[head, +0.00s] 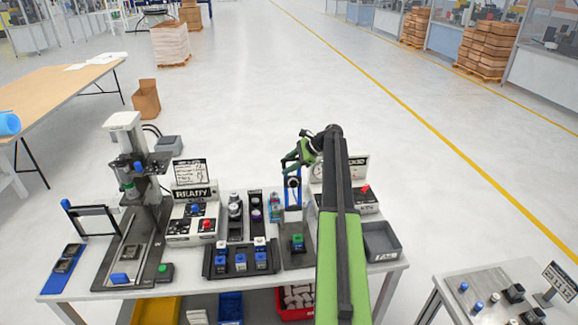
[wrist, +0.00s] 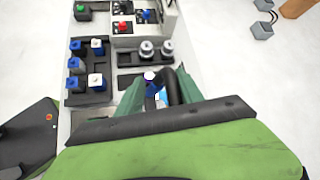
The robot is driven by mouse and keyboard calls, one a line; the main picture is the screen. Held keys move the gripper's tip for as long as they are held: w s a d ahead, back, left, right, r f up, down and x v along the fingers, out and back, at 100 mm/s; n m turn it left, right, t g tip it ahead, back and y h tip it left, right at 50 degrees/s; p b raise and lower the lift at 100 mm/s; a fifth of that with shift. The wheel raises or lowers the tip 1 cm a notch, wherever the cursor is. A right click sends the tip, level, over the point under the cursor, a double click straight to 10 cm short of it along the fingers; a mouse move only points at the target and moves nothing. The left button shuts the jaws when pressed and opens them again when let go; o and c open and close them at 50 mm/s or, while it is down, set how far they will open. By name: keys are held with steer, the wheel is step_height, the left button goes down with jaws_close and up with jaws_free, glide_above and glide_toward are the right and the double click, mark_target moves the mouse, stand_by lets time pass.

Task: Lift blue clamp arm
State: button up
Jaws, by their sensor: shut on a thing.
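The blue clamp arm (head: 293,197) stands at the middle back of the workbench, behind a dark plate with a green-topped block (head: 297,243). My gripper (head: 290,166) reaches down to it from above, at the end of my green and black arm. In the wrist view my gripper (wrist: 158,97) has its green fingers closed around a small part with blue and white showing, which I take as the clamp arm. My own fingers and wrist hide most of it there. I cannot tell whether it is raised from its base.
A black tray of blue and white blocks (head: 213,270) lies front left of the clamp. The READY box (head: 180,228) and a press (head: 133,215) stand further left. A gauge box (head: 362,195) and a grey bin (head: 398,243) are at right. Open floor lies behind the bench.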

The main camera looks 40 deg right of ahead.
steer(key=shift+s+d+r+p, duration=0.15)
steer(key=shift+r+p, duration=0.15)
steer(key=shift+p, duration=0.05)
steer(key=p+v, duration=1.1)
steer(key=v, duration=0.5)
steer(key=shift+s+d+r, duration=0.2)
steer(key=shift+s, duration=0.05)
steer(key=shift+w, duration=0.1)
